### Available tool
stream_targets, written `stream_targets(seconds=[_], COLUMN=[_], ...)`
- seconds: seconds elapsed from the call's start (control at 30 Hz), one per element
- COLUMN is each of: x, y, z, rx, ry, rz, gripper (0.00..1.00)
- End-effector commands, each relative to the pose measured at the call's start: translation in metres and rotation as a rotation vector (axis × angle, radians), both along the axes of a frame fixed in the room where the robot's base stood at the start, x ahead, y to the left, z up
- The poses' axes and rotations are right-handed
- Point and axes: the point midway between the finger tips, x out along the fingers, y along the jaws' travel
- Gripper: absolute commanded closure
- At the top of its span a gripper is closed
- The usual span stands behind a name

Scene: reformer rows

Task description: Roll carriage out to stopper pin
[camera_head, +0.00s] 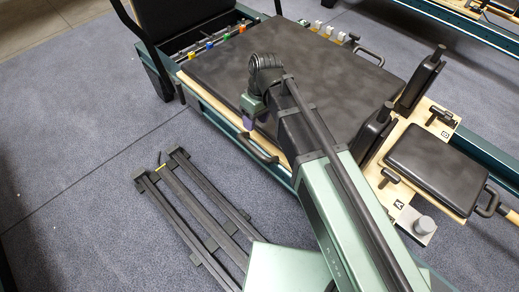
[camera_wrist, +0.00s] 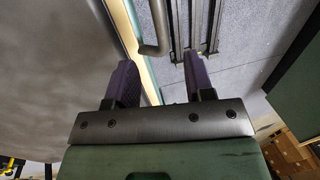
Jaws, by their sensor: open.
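The carriage (camera_head: 290,65) is a wide dark padded platform on the reformer frame. A dark curved bar handle (camera_head: 257,150) sticks out from its near long side; it also shows in the wrist view (camera_wrist: 155,46). My gripper (camera_head: 247,120) has purple fingers and hangs over the near edge, a little above the handle in the picture. In the wrist view my gripper (camera_wrist: 158,67) is open and empty, and the handle appears beyond the fingertips, between them and apart from both. I cannot make out the stopper pin for certain.
Coloured spring ends (camera_head: 210,44) lie at the carriage's left end. Shoulder rests (camera_head: 420,80) and a padded headrest (camera_head: 440,165) stand at the right. My dark floor rails (camera_head: 190,200) lie on blue-grey carpet. The carpet at left (camera_head: 70,110) is clear.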

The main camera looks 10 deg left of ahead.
Motion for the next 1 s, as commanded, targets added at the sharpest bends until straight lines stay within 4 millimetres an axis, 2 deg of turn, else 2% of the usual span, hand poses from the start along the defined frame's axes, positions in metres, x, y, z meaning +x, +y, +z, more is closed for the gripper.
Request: stream_targets(seconds=[0.17, 0.4, 0.5, 0.83, 1.0], x=[-0.004, -0.013, -0.016, -0.017, -0.017], y=[0.002, 0.008, 0.010, 0.011, 0.011], z=[-0.033, -0.090, -0.103, -0.104, -0.103], rx=[-0.001, -0.001, -0.001, -0.001, -0.001], ry=[-0.001, 0.000, -0.001, 0.000, 0.000], rz=[0.000, -0.003, -0.002, -0.003, -0.003], gripper=[0.52, 0.52, 0.52, 0.52, 0.78])
